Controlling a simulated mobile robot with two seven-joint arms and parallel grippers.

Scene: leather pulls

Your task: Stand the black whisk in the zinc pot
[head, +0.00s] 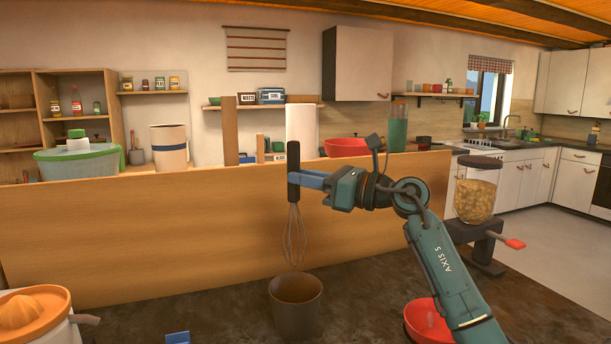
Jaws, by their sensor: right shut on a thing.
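The black whisk (294,225) hangs upright in the middle of the head view, black handle up and wire loops down. My right gripper (296,180) is shut on its handle, reaching in from the right. The zinc pot (296,312), a dark grey open pot, stands on the dark counter below. The whisk's wire end is above the pot's rim and looks roughly over its opening, with a small gap between them in the picture. My left gripper does not show clearly; only a small blue piece (178,338) is at the bottom edge.
A wooden panel (150,245) stands behind the pot. An orange-topped citrus juicer (32,312) is at the lower left. A red bowl (420,320) is partly hidden behind my right arm. A dispenser with a red handle (476,200) stands at the right.

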